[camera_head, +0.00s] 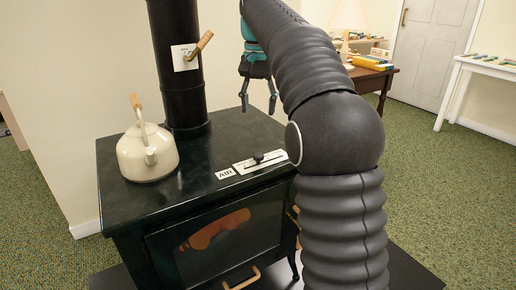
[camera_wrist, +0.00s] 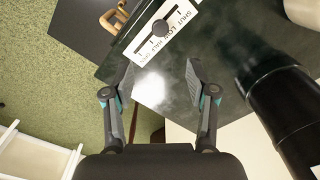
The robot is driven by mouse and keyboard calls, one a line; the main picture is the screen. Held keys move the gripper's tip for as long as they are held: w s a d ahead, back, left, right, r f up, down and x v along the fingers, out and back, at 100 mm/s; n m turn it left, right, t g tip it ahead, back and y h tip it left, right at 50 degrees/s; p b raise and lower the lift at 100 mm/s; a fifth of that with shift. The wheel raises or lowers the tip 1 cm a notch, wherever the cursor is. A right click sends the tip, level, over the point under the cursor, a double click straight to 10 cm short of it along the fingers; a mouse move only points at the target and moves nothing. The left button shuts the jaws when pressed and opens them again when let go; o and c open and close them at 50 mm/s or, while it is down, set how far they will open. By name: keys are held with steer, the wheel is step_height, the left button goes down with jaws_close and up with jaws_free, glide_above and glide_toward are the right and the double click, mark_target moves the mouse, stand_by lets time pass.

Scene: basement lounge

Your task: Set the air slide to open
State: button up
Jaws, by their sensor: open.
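The air slide is a white plate (camera_head: 244,166) on the black stove's top, near its front edge, beside an "AIR" label (camera_head: 226,174). Its dark knob (camera_head: 258,157) stands up from the plate. In the wrist view the plate (camera_wrist: 180,14) carries lettering, with "SHUT" at its upper end, and the knob (camera_wrist: 160,28) sits partway along it. I cannot tell the exact mark. My gripper (camera_head: 258,103) is open and empty above the stove top, behind the slide. In the wrist view its fingertips (camera_wrist: 160,75) are apart, with the knob beyond them, not between them.
A cream kettle (camera_head: 147,152) stands on the stove's left. The black flue pipe (camera_head: 178,80) rises at the back, with a wooden-handled damper (camera_head: 200,46). A wooden door handle (camera_head: 242,279) is on the stove front. A glow shows behind the glass.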

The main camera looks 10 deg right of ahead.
mark_target(259, 155)
step_height(259, 155, down, 13)
steer(key=b, duration=0.3)
steer(key=shift+f, duration=0.2)
jaws_close()
